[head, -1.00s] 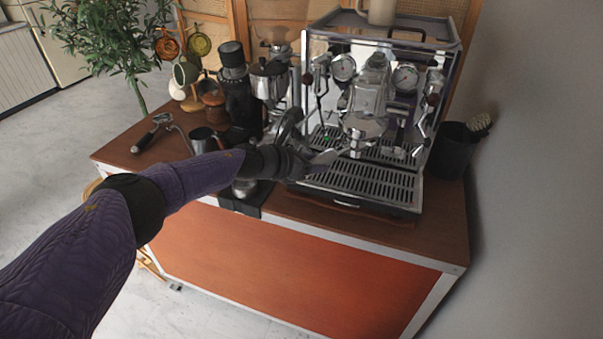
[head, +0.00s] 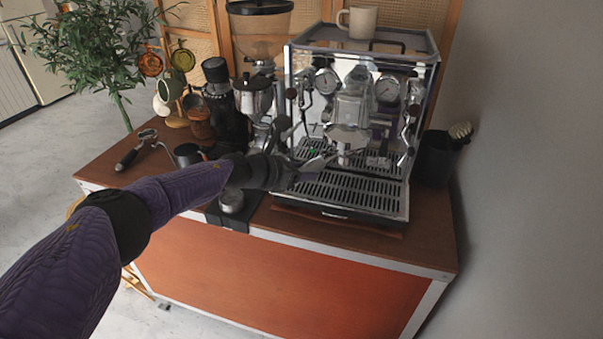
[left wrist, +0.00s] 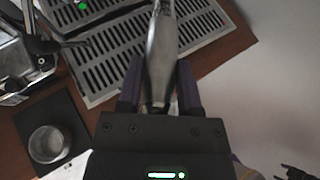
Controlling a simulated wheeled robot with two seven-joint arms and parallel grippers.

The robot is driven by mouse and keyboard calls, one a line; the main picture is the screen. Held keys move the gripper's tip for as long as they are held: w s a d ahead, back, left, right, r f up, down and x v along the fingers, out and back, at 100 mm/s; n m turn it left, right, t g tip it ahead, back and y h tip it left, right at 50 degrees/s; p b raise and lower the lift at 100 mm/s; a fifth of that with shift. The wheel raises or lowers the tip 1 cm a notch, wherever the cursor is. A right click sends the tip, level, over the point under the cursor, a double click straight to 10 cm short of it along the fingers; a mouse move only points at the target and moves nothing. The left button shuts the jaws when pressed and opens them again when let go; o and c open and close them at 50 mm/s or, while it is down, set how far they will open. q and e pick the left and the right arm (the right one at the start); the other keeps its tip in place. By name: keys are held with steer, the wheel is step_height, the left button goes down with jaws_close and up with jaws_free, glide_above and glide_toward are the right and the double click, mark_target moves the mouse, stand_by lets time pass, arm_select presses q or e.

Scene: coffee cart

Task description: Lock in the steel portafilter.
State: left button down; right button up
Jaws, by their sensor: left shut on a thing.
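My left gripper (head: 292,174) is shut on the handle of the steel portafilter (head: 316,163), in front of the espresso machine (head: 294,95) and above its drip tray (head: 352,198). In the left wrist view the silver handle (left wrist: 160,55) runs up from between the fingers (left wrist: 160,97). The portafilter's far end points toward the group head (head: 350,118). I cannot tell whether it touches or sits in the group.
A dark-handled portafilter (head: 137,150), a pitcher (head: 187,155) and a grinder (head: 254,97) stand left of the machine. A steel cup (head: 231,201) sits on a black mat at the front edge. A black bin (head: 436,160) stands at the right.

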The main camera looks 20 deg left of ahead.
arm_select(q)
steer(key=shift+r, duration=0.85)
stand_by(0.3)
steer(key=shift+d+r+n+y, duration=0.1)
steer(key=shift+d+n+y, duration=0.2)
steer(key=shift+d+y, duration=0.15)
steer(key=shift+s+d+n+t, duration=0.2)
steer(key=shift+s+n+t, duration=0.1)
steer(key=shift+s+t, duration=0.1)
steer(key=shift+s+d+y, duration=0.1)
steer(key=shift+d+y, duration=0.15)
steer(key=shift+d, duration=0.35)
steer(key=shift+s+d+f+n+t+y, duration=0.1)
steer(key=shift+s+f+n+t+y, duration=0.15)
steer(key=shift+n+y, duration=0.4)
